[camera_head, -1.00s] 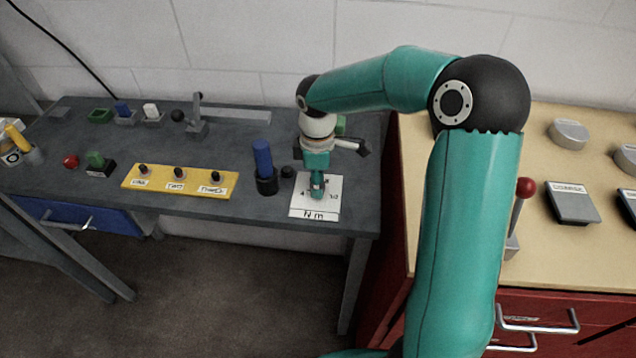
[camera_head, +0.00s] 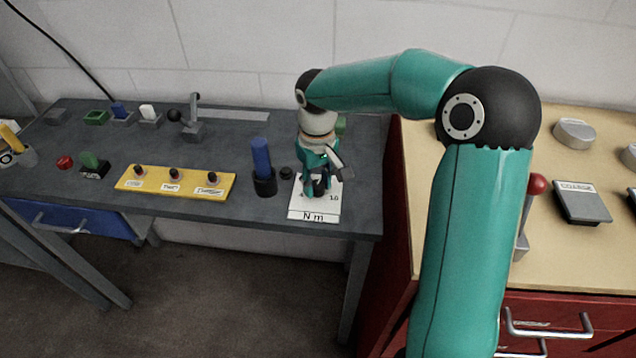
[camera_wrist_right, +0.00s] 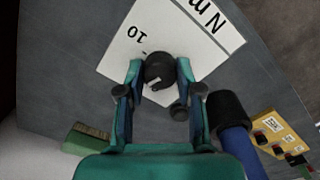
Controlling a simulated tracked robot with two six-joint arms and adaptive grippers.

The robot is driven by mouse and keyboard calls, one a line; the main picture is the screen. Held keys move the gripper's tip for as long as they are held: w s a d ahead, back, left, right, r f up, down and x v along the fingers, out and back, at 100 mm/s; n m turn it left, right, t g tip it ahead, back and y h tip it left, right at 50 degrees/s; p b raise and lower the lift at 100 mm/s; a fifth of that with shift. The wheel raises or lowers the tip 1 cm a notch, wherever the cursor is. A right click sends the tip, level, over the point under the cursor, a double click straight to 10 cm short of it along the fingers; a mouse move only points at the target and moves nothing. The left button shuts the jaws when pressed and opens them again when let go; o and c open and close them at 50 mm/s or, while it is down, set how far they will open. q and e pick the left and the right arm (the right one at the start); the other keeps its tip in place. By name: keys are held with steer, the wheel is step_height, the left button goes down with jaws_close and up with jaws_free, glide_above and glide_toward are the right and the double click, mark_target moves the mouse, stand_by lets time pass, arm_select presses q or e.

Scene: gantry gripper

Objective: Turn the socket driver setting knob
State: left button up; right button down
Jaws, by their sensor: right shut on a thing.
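The setting knob is a round black knob (camera_wrist_right: 160,72) with a light pointer mark, on a white plate (camera_head: 316,213) labelled "N m". In the head view the plate lies at the right end of the grey table, and the gripper partly covers the knob. My right gripper (camera_head: 318,188) is down over the plate. In the right wrist view its two fingers (camera_wrist_right: 160,80) are on either side of the knob, shut on it. My left gripper is not in view.
Left of the plate stand a blue-handled tool in a black holder (camera_head: 263,182) and a small black knob (camera_head: 287,173). A yellow panel (camera_head: 190,192) with three knobs lies further left. A green-and-brown brush-like block (camera_wrist_right: 88,139) lies behind. A tan-topped red cabinet (camera_head: 425,180) stands at right.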

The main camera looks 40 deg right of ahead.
mark_target(316, 183)
steer(key=shift+w+r+m, duration=0.15)
steer(key=shift+w+m, duration=0.05)
steer(key=shift+m, duration=1)
steer(key=c, duration=0.9)
jaws_free()
steer(key=shift+o, duration=0.7)
steer(key=shift+s, duration=0.1)
step_height(316, 183, up, 12)
